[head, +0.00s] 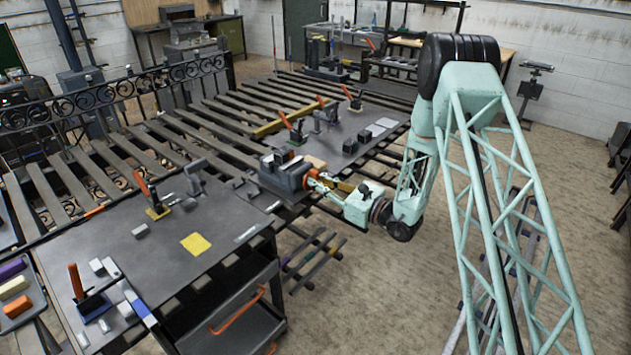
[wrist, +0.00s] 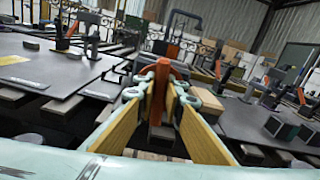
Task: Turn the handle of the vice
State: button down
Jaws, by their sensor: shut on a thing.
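The vice (head: 287,172) is a dark grey block with jaws, standing at the front edge of the slatted bench between two dark plates. Its handle, an orange-red bar, faces my arm and shows upright in the wrist view (wrist: 159,88). My gripper (head: 318,183) reaches the vice from the right. In the wrist view its two yellow fingers (wrist: 161,97) are shut on the handle, one on each side. The fingertips hide part of the handle, and the handle hides most of the vice in that view.
A dark plate (head: 150,270) with clamps and a yellow sheet (head: 196,243) lies at the left. Another plate (head: 375,118) with red-handled clamps lies at the back right. A scroll-work gate (head: 120,95) stands along the slats. The floor right of the bench is mostly clear.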

jog(key=shift+d+f+m+p, duration=0.15)
jog(key=shift+m+p, duration=0.15)
jog(key=shift+m, duration=1.1)
jog(key=c, duration=2.7)
grip_release()
jog(key=shift+v, duration=6)
